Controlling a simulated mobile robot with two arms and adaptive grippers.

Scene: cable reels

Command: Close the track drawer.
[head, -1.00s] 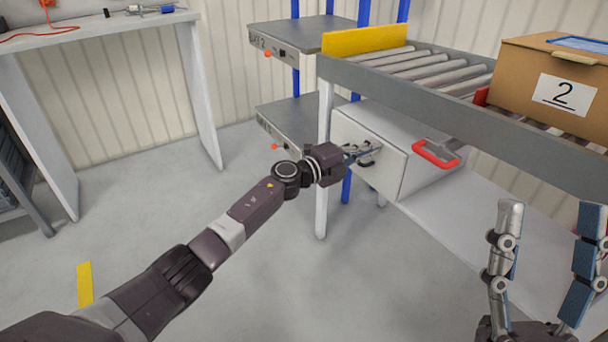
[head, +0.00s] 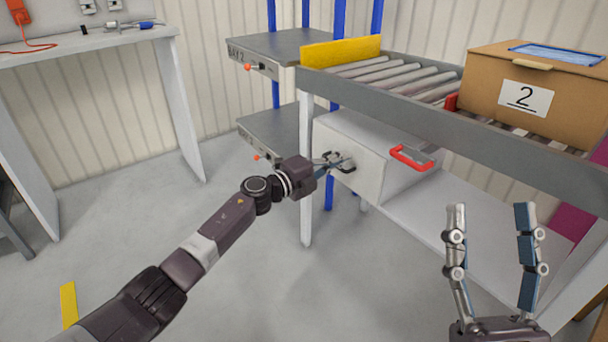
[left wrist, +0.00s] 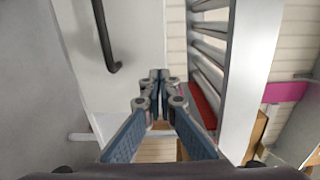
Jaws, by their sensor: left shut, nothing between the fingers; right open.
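The track drawer (head: 368,160) is a white box under the roller track, sticking out in front of the track's white leg area. Its front has a dark handle (head: 346,168), which also shows as a dark bar in the left wrist view (left wrist: 104,38). My left gripper (head: 338,163) is at the drawer front beside the handle. Its fingertips are together and empty in the left wrist view (left wrist: 160,78), to the right of the bar; I cannot tell whether they touch the drawer. My right gripper (head: 490,215) is open and empty, low at the right.
The roller track (head: 400,85) runs above the drawer, with a yellow plate (head: 340,51) at its end and a cardboard box (head: 535,85) marked 2. The floor in front is clear.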

